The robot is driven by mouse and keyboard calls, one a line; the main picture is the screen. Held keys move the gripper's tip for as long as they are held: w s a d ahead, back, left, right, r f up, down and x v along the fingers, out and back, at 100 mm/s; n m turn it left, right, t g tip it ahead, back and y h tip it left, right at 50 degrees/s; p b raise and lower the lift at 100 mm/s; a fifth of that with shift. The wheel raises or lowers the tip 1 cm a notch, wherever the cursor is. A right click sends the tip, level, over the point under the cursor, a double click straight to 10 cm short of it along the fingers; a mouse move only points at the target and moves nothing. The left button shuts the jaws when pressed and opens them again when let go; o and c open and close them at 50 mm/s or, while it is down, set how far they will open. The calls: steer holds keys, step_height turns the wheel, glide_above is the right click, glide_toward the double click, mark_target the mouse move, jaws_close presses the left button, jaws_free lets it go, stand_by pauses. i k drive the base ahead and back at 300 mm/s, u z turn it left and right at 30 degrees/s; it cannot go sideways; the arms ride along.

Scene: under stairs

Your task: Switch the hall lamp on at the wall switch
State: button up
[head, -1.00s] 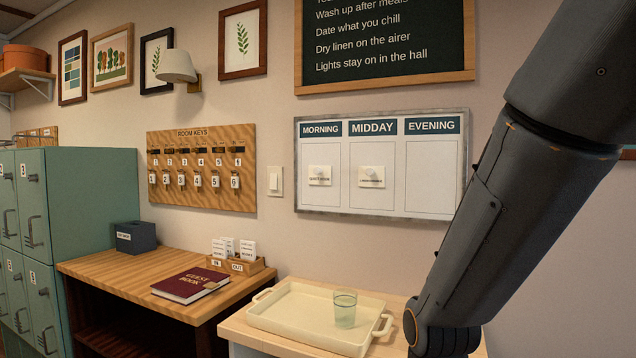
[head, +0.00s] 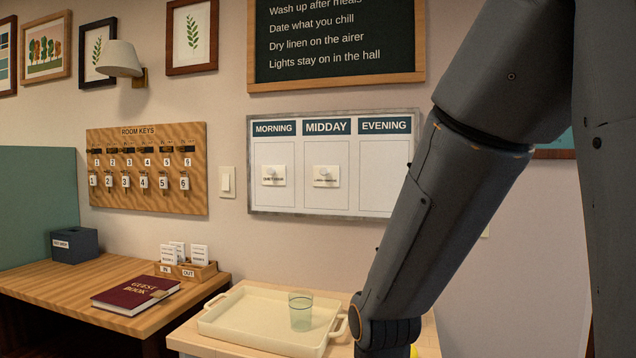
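The wall switch (head: 227,182) is a small white rocker plate on the wall. It sits between the room-keys board and the morning-midday-evening board. The wall lamp (head: 121,60) has a pale shade on a brass bracket, above the keys board at the upper left. Its shade shows no clear glow. My arm comes down from the upper right and bends low in front of the tray table. My gripper is out of the picture, so its state is hidden. Nothing covers the switch in this view.
A cream tray (head: 232,333) with a glass (head: 300,311) stands on a small table below the switch. To its left is a desk (head: 62,284) with a guest book (head: 135,294), a card holder (head: 190,270) and a dark blue box (head: 74,245). The wall around the switch is clear.

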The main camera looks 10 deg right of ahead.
mark_target(225, 177)
steer(key=u, duration=0.85)
steer(key=k, duration=1.1)
steer(key=u, duration=0.95)
steer(key=k, duration=0.25)
steer(key=u, duration=0.3)
steer(key=i, duration=1)
steer(key=z, duration=0.7)
steer(key=i, duration=0.8)
steer(key=z, duration=1.35)
steer(key=i, duration=0.35)
steer(key=z, duration=0.3)
